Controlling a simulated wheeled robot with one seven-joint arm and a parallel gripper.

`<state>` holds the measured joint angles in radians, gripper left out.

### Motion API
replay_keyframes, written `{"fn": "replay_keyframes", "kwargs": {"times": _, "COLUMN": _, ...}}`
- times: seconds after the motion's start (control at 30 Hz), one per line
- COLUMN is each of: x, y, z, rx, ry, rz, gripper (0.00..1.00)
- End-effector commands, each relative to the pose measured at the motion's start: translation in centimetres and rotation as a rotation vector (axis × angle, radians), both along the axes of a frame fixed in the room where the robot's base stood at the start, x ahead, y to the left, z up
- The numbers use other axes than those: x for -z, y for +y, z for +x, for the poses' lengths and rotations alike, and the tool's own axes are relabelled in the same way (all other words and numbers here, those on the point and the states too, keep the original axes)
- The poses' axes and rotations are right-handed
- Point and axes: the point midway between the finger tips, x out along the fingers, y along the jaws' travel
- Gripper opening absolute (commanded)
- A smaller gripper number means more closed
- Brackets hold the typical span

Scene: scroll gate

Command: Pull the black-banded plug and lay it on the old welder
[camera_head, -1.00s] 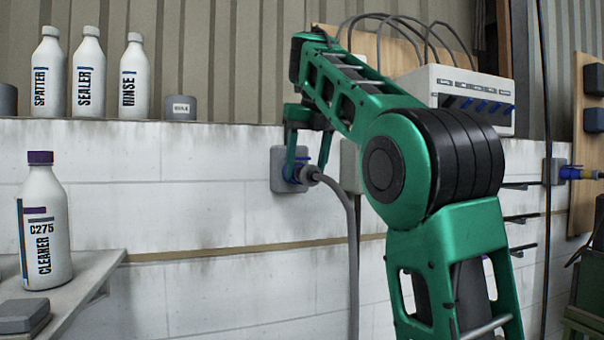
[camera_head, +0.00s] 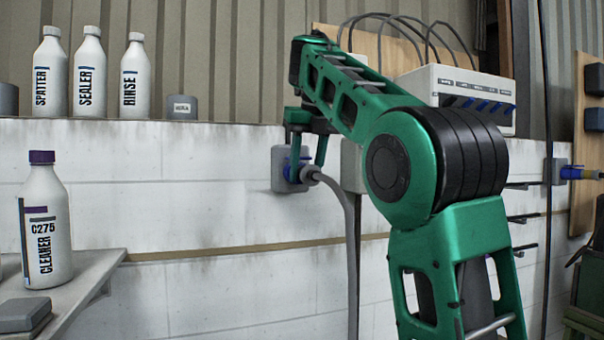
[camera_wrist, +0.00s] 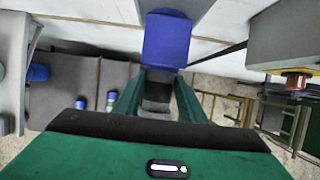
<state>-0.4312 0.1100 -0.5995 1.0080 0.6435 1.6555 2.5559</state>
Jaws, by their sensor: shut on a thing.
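My gripper (camera_head: 306,168) is at a grey wall socket (camera_head: 279,168), with its fingers around a blue plug (camera_head: 292,172). It is shut on this plug, which is at the socket face and trails a thick grey cable (camera_head: 349,215). In the wrist view my gripper (camera_wrist: 157,82) has its two green fingers either side of a dark part, with a blue body (camera_wrist: 167,42) beyond. I cannot make out a black band clearly. No thing in view is clearly the old welder; a pale box with blue switches (camera_head: 455,82) stands on the ledge behind my arm.
White bottles (camera_head: 91,75) and a grey tin (camera_head: 181,107) stand on the wall ledge at left. A cleaner bottle (camera_head: 45,225) stands on a lower shelf (camera_head: 92,272). Another blue plug (camera_head: 572,173) sits in a socket at right. Pegs stick out of the wall behind my arm.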

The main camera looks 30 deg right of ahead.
Motion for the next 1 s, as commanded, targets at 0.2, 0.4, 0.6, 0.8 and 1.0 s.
{"fn": "replay_keyframes", "kwargs": {"times": 0.2, "x": -0.1, "y": -0.1, "z": -0.3, "rx": 0.006, "ry": -0.003, "rz": -0.001, "gripper": 0.00}}
{"fn": "replay_keyframes", "kwargs": {"times": 0.4, "x": -0.1, "y": -0.1, "z": -0.2, "rx": 0.004, "ry": -0.003, "rz": -0.001, "gripper": 0.00}}
{"fn": "replay_keyframes", "kwargs": {"times": 0.6, "x": -0.1, "y": 0.2, "z": -0.5, "rx": 0.001, "ry": -0.002, "rz": -0.002, "gripper": 0.00}}
{"fn": "replay_keyframes", "kwargs": {"times": 0.8, "x": -0.2, "y": 0.4, "z": -0.9, "rx": 0.000, "ry": -0.001, "rz": -0.003, "gripper": 0.00}}
{"fn": "replay_keyframes", "kwargs": {"times": 1.0, "x": -0.2, "y": 0.5, "z": -1.4, "rx": -0.001, "ry": -0.002, "rz": -0.004, "gripper": 0.00}}
